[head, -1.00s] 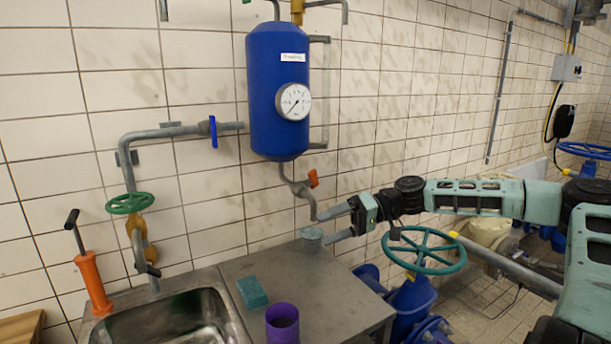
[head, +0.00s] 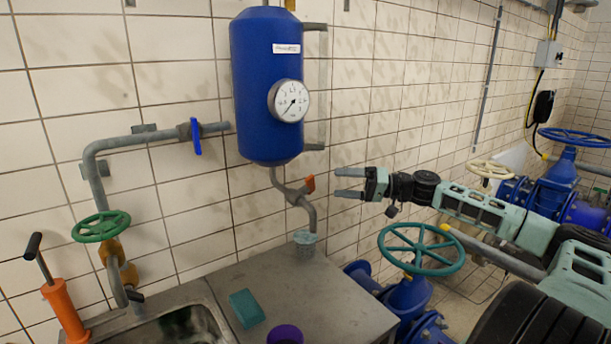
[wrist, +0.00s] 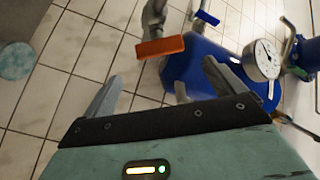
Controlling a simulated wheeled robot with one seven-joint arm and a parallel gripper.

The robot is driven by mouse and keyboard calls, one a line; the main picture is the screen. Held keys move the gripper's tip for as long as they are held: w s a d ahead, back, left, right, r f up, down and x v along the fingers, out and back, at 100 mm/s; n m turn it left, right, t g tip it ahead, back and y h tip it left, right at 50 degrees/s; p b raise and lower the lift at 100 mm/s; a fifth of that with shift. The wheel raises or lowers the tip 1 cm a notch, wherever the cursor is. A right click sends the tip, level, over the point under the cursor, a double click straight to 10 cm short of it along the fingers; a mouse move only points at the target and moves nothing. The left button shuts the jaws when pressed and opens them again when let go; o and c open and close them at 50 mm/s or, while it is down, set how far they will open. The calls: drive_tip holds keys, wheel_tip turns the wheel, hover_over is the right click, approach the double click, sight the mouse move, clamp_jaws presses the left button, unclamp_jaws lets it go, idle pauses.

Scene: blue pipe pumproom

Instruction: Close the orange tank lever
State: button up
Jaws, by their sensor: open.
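The orange tank lever (head: 310,183) sits on the grey pipe below the blue tank (head: 268,85). In the head view it points up and to the right, away from the pipe. My gripper (head: 349,183) is to its right at about the same height, open and empty, fingers pointing left toward it. In the wrist view the orange lever (wrist: 161,47) lies ahead of the open gripper (wrist: 160,85), beyond and between the two fingertips and apart from them. The tank (wrist: 205,75) is partly hidden behind the right finger.
A teal handwheel (head: 421,249) is below my arm. A blue valve lever (head: 195,136) is on the left pipe. A purple cup (head: 285,334) and a green sponge (head: 246,308) are at the front.

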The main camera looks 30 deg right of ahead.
sight(306, 181)
drive_tip(key=p+x, duration=0.4)
drive_tip(key=x, duration=0.5)
drive_tip(key=shift+w+a+r, duration=0.1)
drive_tip(key=shift+a+r, duration=0.05)
drive_tip(key=shift+w+a, duration=0.35)
drive_tip(key=shift+a, duration=0.1)
drive_tip(key=c, duration=1)
